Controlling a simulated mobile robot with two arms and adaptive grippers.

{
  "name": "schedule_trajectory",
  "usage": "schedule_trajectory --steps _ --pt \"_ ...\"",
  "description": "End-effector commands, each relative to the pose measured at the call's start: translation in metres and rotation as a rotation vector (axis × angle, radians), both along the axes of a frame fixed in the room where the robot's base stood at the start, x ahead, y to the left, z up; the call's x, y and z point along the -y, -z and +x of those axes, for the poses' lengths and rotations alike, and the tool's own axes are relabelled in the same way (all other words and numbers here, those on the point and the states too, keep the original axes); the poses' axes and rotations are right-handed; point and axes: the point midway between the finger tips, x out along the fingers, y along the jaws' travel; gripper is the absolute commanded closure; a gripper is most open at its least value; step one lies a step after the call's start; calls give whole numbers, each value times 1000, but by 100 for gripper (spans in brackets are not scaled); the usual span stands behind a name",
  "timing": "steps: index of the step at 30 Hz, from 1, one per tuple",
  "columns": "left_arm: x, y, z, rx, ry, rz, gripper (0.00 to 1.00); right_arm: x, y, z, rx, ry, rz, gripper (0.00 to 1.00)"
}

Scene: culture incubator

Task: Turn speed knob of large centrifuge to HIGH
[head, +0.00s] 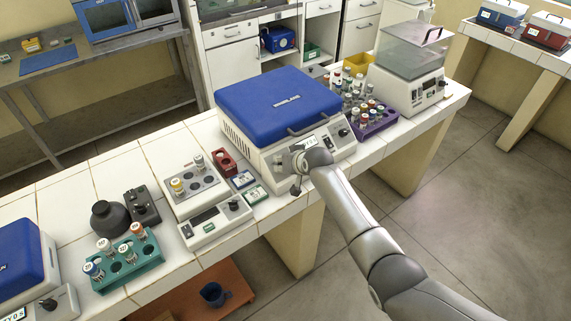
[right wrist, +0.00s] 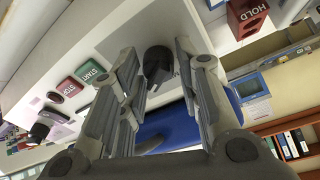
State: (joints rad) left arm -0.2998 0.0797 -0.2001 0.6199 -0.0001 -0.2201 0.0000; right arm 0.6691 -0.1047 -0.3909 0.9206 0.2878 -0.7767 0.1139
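The large centrifuge (head: 278,95) has a blue lid, shut, and a white body on the tiled bench. A black knob (head: 343,132) shows at the right end of its front panel. My right gripper (head: 300,172) is at the left part of that panel and hides some of it. In the right wrist view the gripper (right wrist: 158,58) is open, with a dark knob (right wrist: 157,66) between and beyond its fingers; contact cannot be told. A green START button (right wrist: 93,72) and red STOP button (right wrist: 68,88) lie beside it. The knobs' labels are not readable. My left gripper is out of view.
A red block (head: 225,162) marked HOLD in the wrist view and a tube device (head: 215,220) stand left of the centrifuge. A purple tube rack (head: 376,122) and a clear-lidded machine (head: 410,80) stand to its right. Floor in front is clear.

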Motion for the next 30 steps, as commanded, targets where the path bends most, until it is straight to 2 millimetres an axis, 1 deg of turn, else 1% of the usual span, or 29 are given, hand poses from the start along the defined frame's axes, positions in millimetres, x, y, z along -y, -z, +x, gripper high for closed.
schedule_trajectory --steps 1,2,3,11,17,23,30 --pt "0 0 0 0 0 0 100 0 1 0 -1 0 0 58" --pt "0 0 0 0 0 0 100 0 1 0 -2 0 -1 54" --pt "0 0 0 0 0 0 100 0 1 -1 -3 -1 -1 53" --pt "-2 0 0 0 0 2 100 1 2 -1 -5 0 -1 53" --pt "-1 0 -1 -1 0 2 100 3 -2 -5 -5 0 -1 53" --pt "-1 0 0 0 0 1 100 9 -14 -16 -4 0 1 53" --pt "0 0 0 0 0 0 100 18 -33 -33 -3 1 0 53"
